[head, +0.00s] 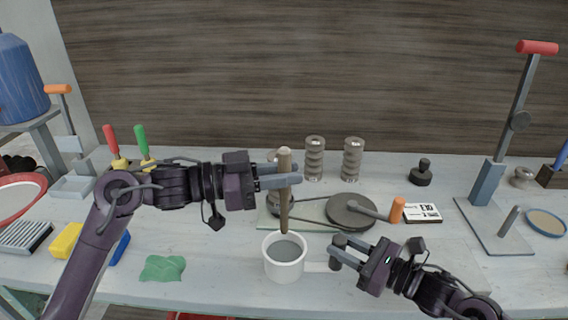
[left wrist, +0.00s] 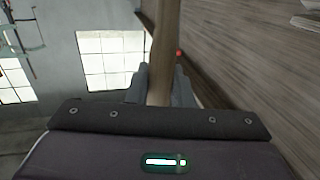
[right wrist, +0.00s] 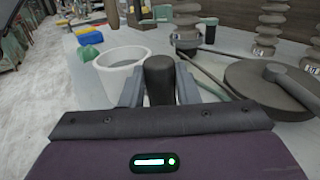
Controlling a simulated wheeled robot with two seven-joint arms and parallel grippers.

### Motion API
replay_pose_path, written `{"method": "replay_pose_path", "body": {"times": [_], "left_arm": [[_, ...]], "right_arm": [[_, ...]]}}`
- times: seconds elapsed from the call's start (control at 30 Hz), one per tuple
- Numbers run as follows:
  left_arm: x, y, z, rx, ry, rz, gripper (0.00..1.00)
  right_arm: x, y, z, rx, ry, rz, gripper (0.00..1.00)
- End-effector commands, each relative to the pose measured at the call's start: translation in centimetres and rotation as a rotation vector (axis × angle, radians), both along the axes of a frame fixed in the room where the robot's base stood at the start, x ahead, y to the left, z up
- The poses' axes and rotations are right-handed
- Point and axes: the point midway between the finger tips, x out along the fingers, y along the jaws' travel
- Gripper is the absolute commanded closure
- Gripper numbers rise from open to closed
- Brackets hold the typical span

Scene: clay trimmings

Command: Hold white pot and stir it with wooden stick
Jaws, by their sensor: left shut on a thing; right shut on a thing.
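The white pot (head: 284,268) stands on the table at the front middle, with grey contents inside; it also shows in the right wrist view (right wrist: 122,58). My right gripper (head: 334,255) is shut on the pot's dark handle grip (right wrist: 159,80), to the right of the pot. The wooden stick (head: 284,205) is held nearly upright by my left gripper (head: 296,174), which is shut around its upper part. The stick's lower end is at the pot's opening, around its back rim; whether it touches the contents I cannot tell. The stick also shows between the fingers in the left wrist view (left wrist: 163,50).
Behind the pot is a flat device with a dark disc (head: 352,211) and orange-handled lever (head: 397,210). Two ribbed grey columns (head: 315,158) stand at the back. A green cloth (head: 162,268) and yellow block (head: 66,241) lie left. A lever press (head: 488,185) stands right.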

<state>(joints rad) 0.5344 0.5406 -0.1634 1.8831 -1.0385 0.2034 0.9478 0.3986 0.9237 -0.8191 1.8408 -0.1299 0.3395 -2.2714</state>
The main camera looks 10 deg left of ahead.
Motion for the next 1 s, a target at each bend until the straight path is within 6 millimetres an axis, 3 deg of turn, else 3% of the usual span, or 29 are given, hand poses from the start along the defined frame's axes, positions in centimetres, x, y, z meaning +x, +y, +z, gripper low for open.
{"method": "replay_pose_path", "body": {"times": [1.0], "left_arm": [[0.0, 0.0, -8.2, 0.0, 0.001, 0.0, 1.0]], "right_arm": [[0.0, 0.0, 0.0, 0.0, 0.0, 0.0, 1.0]]}}
